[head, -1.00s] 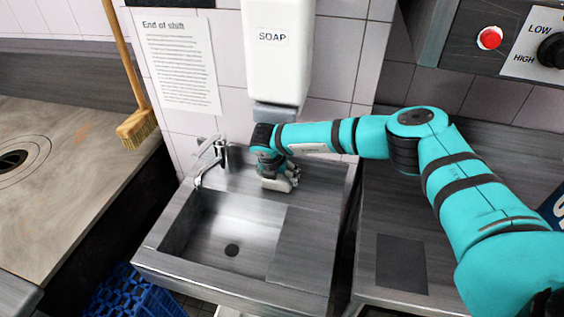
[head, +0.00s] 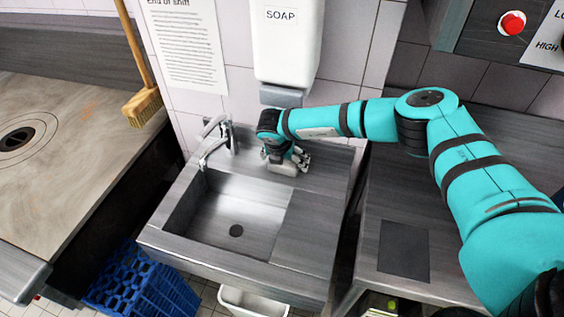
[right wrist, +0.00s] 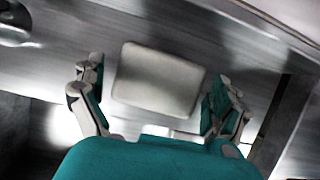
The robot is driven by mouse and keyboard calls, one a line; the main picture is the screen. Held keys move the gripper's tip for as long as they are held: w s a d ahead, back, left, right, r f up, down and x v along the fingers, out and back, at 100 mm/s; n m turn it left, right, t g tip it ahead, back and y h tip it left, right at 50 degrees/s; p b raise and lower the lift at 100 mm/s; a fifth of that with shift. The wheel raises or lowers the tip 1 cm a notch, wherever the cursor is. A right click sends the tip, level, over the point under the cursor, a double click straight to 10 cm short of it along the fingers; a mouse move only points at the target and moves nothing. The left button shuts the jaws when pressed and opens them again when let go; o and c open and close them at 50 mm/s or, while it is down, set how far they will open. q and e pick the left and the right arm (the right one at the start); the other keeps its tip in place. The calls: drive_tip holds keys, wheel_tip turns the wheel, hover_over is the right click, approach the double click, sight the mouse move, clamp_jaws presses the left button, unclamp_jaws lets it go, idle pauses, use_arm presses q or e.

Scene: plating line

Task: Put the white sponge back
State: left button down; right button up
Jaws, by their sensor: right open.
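The white sponge (head: 283,169) lies flat on the steel ledge behind the sink basin, to the right of the tap. My right gripper (head: 287,155) is open just above it. In the right wrist view the sponge (right wrist: 158,80) shows as a pale rounded rectangle between the two spread fingers, with a gap on either side. The gripper (right wrist: 156,92) holds nothing. My left gripper is in neither view.
The tap (head: 218,143) stands left of the sponge, and the soap dispenser (head: 286,50) hangs on the wall above. The basin (head: 232,215) is empty. A steel counter (head: 385,190) is to the right; a blue crate (head: 140,288) is on the floor.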

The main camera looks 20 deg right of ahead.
drive_tip(key=shift+r, duration=0.3)
drive_tip(key=b+v, duration=0.1)
drive_tip(key=v, duration=0.3)
drive_tip(key=shift+a+r+b, duration=0.1)
drive_tip(key=shift+r+b, duration=0.05)
drive_tip(key=shift+b, duration=0.25)
use_arm(q)
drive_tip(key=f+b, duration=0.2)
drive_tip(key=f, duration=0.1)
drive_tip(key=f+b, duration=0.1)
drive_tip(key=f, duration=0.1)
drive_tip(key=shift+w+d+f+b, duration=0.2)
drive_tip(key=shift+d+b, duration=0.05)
drive_tip(key=shift+b, duration=0.1)
use_arm(e)
drive_tip(key=s+a, duration=0.7)
drive_tip(key=s, duration=0.3)
drive_tip(key=shift+r, duration=0.15)
